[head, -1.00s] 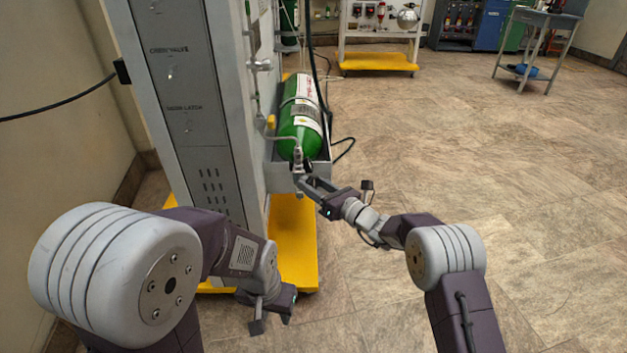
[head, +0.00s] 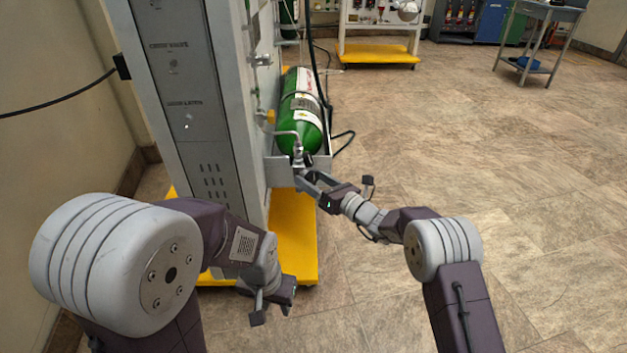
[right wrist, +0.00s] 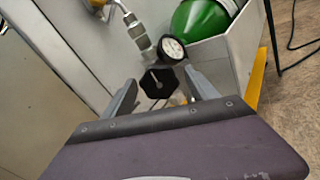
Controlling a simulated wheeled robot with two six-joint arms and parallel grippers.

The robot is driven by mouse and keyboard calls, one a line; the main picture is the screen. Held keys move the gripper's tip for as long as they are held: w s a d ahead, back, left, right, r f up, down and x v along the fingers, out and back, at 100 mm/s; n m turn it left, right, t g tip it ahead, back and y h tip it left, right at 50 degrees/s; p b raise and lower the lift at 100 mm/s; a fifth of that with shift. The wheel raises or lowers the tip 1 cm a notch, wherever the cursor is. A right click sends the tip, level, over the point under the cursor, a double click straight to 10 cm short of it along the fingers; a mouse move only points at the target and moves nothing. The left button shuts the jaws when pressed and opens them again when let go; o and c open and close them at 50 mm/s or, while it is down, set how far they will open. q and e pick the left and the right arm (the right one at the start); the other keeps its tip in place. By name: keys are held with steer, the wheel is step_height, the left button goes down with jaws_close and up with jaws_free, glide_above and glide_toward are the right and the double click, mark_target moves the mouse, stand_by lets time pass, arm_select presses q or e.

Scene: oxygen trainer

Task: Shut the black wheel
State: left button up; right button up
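The black wheel (right wrist: 158,82) is a dark, many-sided knob with a pale pointer mark, below a round white gauge (right wrist: 171,48) in the right wrist view. My right gripper (right wrist: 160,77) is open, with one finger on each side of the wheel. I see gaps between fingers and wheel; whether the wheel is deep between them I cannot tell. In the head view my right gripper (head: 302,178) is at the valve end of the green cylinder (head: 300,110), and the wheel is too small to make out. My left gripper (head: 270,308) hangs low in front; its finger opening is unclear.
The grey cabinet panel (head: 195,130) stands close left of the valve. The cylinder lies in a grey metal tray (head: 281,173) above a yellow base (head: 295,240). A black hose (head: 343,138) loops right of the tray. The floor to the right is open.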

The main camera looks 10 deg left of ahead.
steer(key=shift+d+r, duration=0.1)
steer(key=shift+r, duration=0.05)
steer(key=p+v, duration=0.5)
steer(key=v, duration=0.4)
